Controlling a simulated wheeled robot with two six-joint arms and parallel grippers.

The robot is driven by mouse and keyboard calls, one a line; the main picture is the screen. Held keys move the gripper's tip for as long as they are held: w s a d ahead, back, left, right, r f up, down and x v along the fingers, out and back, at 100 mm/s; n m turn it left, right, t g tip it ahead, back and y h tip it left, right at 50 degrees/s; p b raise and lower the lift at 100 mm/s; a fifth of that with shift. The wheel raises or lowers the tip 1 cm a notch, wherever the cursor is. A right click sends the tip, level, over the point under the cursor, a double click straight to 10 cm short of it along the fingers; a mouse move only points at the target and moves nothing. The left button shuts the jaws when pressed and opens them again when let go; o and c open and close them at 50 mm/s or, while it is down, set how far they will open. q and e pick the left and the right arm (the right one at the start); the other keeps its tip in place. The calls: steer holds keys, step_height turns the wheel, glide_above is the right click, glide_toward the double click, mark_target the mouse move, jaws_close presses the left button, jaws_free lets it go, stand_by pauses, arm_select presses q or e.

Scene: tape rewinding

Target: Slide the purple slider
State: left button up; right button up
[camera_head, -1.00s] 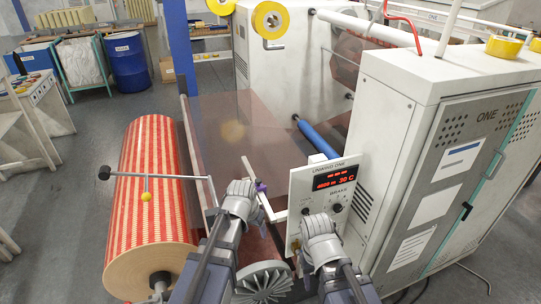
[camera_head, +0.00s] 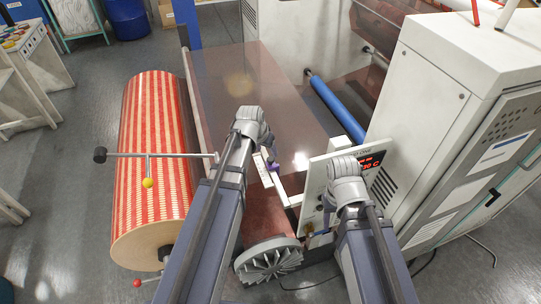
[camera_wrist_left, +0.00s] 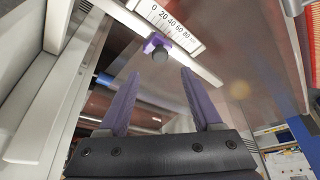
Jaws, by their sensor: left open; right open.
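The purple slider (camera_wrist_left: 154,43) with a dark round knob sits on a white bar beside a numbered scale (camera_wrist_left: 172,24) in the left wrist view. In the head view the slider (camera_head: 273,167) shows as a small purple spot on the white scale bar. My left gripper (camera_wrist_left: 160,74) is open and empty. Its two purple fingers point at the slider, with the knob in line with the gap between them and a little beyond the tips.
A control panel (camera_head: 372,161) with red digits stands right of the scale bar. A blue roller (camera_head: 335,104) and grey cabinet (camera_head: 435,105) are at right.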

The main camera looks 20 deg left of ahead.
mark_target(270, 159)
arm_select(q)
steer(key=b+x, duration=0.6)
steer(key=x, duration=0.1)
steer(key=shift+w+f+b, duration=0.1)
steer(key=shift+f+b, duration=0.3)
steer(key=shift+r, duration=0.1)
jaws_close()
stand_by(1.1)
